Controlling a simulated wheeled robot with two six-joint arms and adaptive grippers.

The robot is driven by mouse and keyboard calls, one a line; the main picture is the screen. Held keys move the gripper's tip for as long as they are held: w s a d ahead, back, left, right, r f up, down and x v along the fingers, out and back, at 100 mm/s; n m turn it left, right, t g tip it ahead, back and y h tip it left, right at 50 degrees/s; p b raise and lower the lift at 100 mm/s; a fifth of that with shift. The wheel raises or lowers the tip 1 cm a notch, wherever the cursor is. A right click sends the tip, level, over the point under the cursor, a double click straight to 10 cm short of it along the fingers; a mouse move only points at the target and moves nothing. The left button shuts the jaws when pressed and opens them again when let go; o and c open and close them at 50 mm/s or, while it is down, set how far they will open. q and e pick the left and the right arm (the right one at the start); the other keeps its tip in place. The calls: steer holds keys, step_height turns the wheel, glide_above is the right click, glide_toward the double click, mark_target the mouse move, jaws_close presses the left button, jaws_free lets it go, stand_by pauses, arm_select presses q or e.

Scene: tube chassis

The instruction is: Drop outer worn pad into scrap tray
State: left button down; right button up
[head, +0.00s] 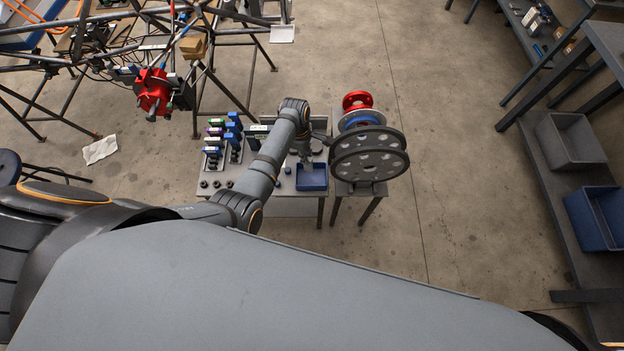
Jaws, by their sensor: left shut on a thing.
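My left arm reaches out over a small work table, and its left gripper (307,160) points down over the blue tray (313,184). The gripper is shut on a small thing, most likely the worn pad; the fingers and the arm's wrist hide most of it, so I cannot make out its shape. The tray is open and shallow and sits at the table's right front corner. The gripper is near the tray's back edge; I cannot tell its exact height above it. My right gripper is not in view.
Racks of blue, green and purple items (233,129) stand on the table's left half, with small dark round parts (216,184) in front. Large grey discs (369,155) stand close right of the tray. A tube chassis (100,60) with a red brake part (152,92) is at back left.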

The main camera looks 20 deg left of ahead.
arm_select(q)
steer(key=shift+f, duration=0.1)
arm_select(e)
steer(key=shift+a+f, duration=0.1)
arm_select(q)
steer(key=c, duration=1.5)
jaws_free()
steer(key=shift+c, duration=0.2)
steer(key=o, duration=0.4)
steer(key=shift+c, duration=0.2)
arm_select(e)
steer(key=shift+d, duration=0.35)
